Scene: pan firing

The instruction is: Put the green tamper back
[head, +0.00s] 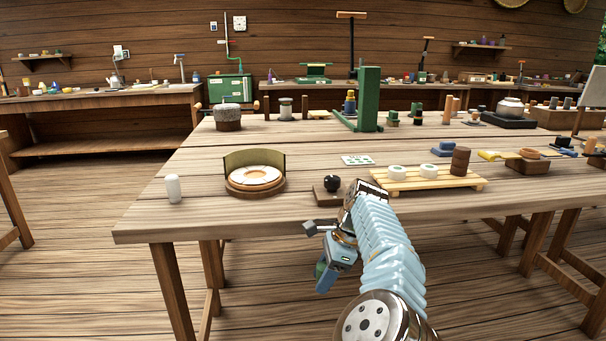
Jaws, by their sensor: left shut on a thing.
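My left gripper (326,277) hangs in front of the table's near edge, below the tabletop, pointing down and left. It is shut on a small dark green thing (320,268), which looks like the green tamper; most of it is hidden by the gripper. A wooden block with a black knob (332,184) stands on the table edge just above and behind the gripper, partly beside my arm. My right gripper is out of view.
A tall green stand (369,100) is farther back. The front left corner is clear.

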